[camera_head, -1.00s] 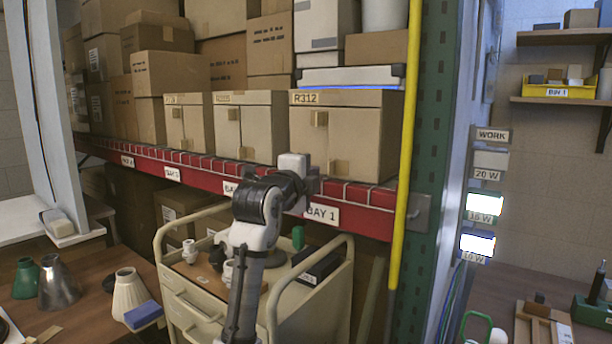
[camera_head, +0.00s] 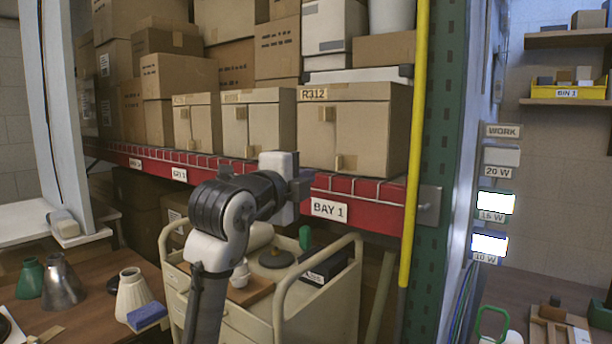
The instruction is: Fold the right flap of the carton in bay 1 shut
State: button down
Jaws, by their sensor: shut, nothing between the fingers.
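The carton in bay 1 (camera_head: 370,135), a brown box labelled R312, stands on the rack shelf above the BAY 1 sign (camera_head: 329,209). Its front has a vertical seam with small tape-coloured tabs beside it. The right flap (camera_head: 372,142) looks flat against the front; a small gap cannot be ruled out. My gripper (camera_head: 303,184) is shut and empty, in front of the shelf edge at the carton's lower left. It looks apart from the carton, though depth is hard to judge. My arm hides part of the shelf edge.
Other cartons (camera_head: 257,120) stand to the left on the shelf, with boxes stacked behind. A yellow pole (camera_head: 415,150) and green rack upright (camera_head: 440,140) bound the right side. A cream cart (camera_head: 318,310) with lamp parts stands below my arm.

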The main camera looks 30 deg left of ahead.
aim_at(337, 164)
jog(key=w+p, duration=0.1)
jog(key=w, duration=0.2)
jog(key=w+p, duration=0.1)
jog(key=w, duration=0.3)
jog(key=w+p, duration=0.2)
jog(key=w, duration=0.2)
jog(key=shift+a+r, duration=0.1)
jog(key=shift+a, duration=0.2)
jog(key=shift+w, duration=0.45)
jog(key=shift+w+a, duration=0.55)
jog(key=shift+w, duration=0.3)
